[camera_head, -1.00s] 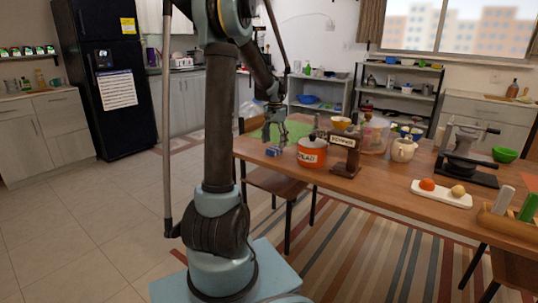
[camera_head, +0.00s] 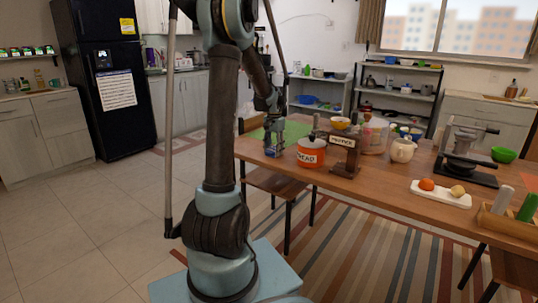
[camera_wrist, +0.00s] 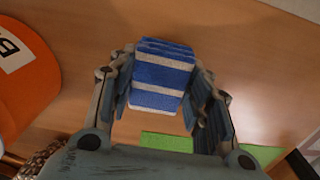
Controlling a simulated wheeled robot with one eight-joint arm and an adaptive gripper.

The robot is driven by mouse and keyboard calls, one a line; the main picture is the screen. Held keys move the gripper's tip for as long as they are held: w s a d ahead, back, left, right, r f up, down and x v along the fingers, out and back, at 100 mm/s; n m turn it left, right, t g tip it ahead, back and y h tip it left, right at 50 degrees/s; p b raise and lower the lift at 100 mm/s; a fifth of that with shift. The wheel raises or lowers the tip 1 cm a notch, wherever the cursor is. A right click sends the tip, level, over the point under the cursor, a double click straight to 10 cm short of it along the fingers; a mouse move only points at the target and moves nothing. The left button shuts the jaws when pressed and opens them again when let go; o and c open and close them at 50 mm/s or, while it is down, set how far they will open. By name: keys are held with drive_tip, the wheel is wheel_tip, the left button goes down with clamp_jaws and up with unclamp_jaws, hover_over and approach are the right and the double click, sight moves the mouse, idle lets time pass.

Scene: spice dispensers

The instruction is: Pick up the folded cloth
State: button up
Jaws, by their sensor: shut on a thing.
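The folded cloth (camera_wrist: 163,75) is blue and white striped and shows in the wrist view, between the two fingers of my gripper (camera_wrist: 163,95). The fingers are shut on its two sides. In the head view my gripper (camera_head: 273,145) is low at the left part of the wooden table, left of the orange pot. The cloth is mostly hidden there by the fingers. I cannot tell whether it touches the tabletop.
An orange pot (camera_head: 311,155) stands close to the right of my gripper; it is at the left of the wrist view (camera_wrist: 35,75). A green mat (camera_head: 300,131) lies on the table (camera_head: 390,184) behind. A chair (camera_head: 280,182) is below the edge.

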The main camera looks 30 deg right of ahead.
sight(274, 148)
drive_tip(key=shift+r, duration=0.1)
wheel_tip(274, 148, up, 10)
idle(0.5)
